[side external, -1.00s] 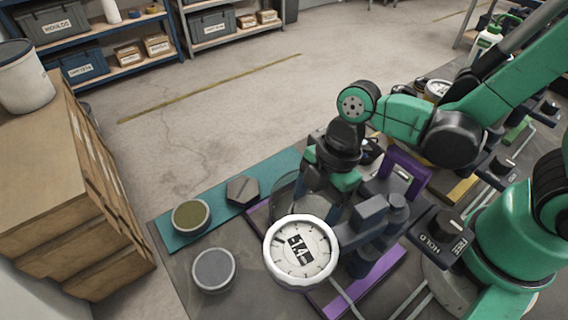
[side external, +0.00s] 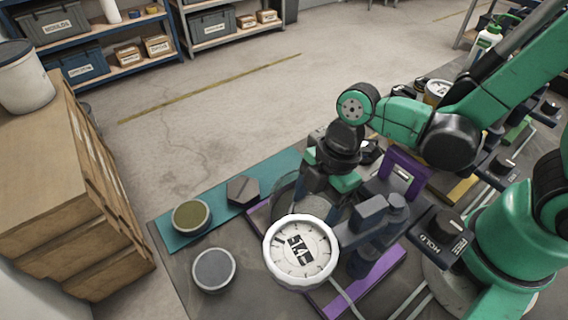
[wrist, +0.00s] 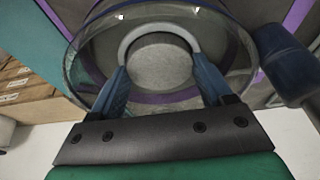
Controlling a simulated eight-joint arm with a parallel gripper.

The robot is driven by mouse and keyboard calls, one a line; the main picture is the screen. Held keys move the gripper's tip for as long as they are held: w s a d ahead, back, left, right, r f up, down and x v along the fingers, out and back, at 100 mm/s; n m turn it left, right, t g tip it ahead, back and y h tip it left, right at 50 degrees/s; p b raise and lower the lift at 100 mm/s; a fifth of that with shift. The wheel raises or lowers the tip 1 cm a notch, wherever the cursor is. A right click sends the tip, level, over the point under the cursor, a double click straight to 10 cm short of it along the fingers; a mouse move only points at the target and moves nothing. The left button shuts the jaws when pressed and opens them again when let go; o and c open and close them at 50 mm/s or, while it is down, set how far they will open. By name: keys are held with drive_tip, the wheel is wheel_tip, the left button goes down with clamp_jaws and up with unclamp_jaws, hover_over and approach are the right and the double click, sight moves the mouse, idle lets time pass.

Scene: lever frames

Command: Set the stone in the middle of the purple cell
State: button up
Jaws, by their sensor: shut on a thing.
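The stone (wrist: 158,66) is a grey disc with a paler rim. In the wrist view it sits between the blue fingertips of my gripper (wrist: 162,82), which is shut on it. Both are within the outline of a clear glass ring (wrist: 75,62). Beneath the ring is the purple cell (wrist: 172,99), which shows in the side view as a purple base (side external: 385,270). In the side view my gripper (side external: 322,205) is low over this cell, its tips and the stone mostly hidden behind the dial and glass. Whether the stone touches the floor I cannot tell.
A white round dial (side external: 300,252) stands in front of the cell, with a dark clamp post (side external: 372,235) beside it. A dark hexagonal piece (side external: 243,190) and an olive-topped disc (side external: 190,217) lie on a teal strip. A grey disc (side external: 213,269) lies nearby.

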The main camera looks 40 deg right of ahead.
drive_tip(key=o, duration=1.2)
drive_tip(key=shift+f, duration=0.1)
drive_tip(key=shift+o, duration=0.2)
drive_tip(key=shift+r, duration=0.7)
wheel_tip(320, 180, up, 8)
drive_tip(key=f, duration=0.1)
drive_tip(key=w+d+r+m+t+h, duration=0.1)
drive_tip(key=w+d+r+m, duration=0.2)
drive_tip(key=w+d+m, duration=0.3)
drive_tip(key=w+d+r+m+t+h, duration=0.2)
drive_tip(key=w+d+r+m, duration=0.2)
drive_tip(key=m, duration=0.8)
drive_tip(key=shift+w+d+r, duration=0.25)
drive_tip(key=shift+w+d, duration=0.9)
drive_tip(key=shift+d, duration=0.1)
drive_tip(key=shift+s, duration=0.1)
